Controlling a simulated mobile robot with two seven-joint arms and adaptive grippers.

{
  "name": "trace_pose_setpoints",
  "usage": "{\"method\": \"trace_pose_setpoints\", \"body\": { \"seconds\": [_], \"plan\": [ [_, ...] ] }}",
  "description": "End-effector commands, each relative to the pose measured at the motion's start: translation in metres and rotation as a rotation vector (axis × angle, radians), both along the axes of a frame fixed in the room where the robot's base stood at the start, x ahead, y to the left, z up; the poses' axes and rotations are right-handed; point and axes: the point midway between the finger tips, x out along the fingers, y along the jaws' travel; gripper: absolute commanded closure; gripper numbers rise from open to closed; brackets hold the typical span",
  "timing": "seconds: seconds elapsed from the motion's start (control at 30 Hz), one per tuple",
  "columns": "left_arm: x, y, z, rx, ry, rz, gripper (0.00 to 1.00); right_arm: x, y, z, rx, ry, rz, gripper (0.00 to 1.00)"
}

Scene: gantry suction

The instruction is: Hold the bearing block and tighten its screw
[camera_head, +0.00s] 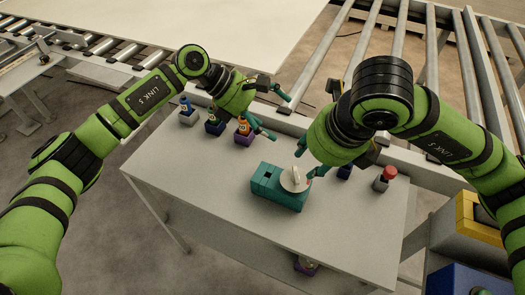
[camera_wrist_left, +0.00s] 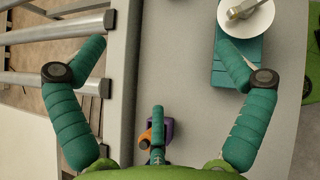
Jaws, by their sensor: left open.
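The teal bearing block (camera_head: 265,183) sits on the grey table. A white disc (camera_head: 293,182) with a pale raised bar lies on its right part; I cannot make out a separate screw. In the left wrist view the block (camera_wrist_left: 238,75) and disc (camera_wrist_left: 262,22) are at the upper right. My left gripper (camera_head: 281,118) is open and empty, above the table's back edge, behind the block and apart from it. Its spread fingers also show in the left wrist view (camera_wrist_left: 162,42). My right gripper (camera_head: 308,160) is close over the disc; its finger gap and any contact are unclear.
A red button (camera_head: 389,173) stands at the right. Roller conveyor rails (camera_head: 320,60) run behind. The table's front left is clear.

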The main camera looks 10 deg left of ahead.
Motion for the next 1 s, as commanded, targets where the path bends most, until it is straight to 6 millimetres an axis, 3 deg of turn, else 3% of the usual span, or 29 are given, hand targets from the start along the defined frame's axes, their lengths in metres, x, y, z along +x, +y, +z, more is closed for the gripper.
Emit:
{"method": "trace_pose_setpoints", "body": {
  "seconds": [0.1, 0.3, 0.8, 1.0],
  "plan": [
    [-0.035, -0.003, -0.03, 0.214, -0.043, -0.216, 0.0, 0.0, 0.0, 0.0, 0.0, 0.0, 0.0, 0.61],
    [-0.063, 0.008, -0.056, 0.421, -0.077, -0.413, 0.0, 0.0, 0.0, 0.0, 0.0, 0.0, 0.0, 0.61],
    [-0.073, -0.011, -0.115, 0.444, -0.075, -0.434, 0.0, 0.0, 0.0, 0.0, 0.0, 0.0, 0.0, 0.61],
    [-0.074, -0.015, -0.123, 0.444, -0.076, -0.433, 0.0, 0.0, 0.0, 0.0, 0.0, 0.0, 0.0, 0.61]
  ]
}}
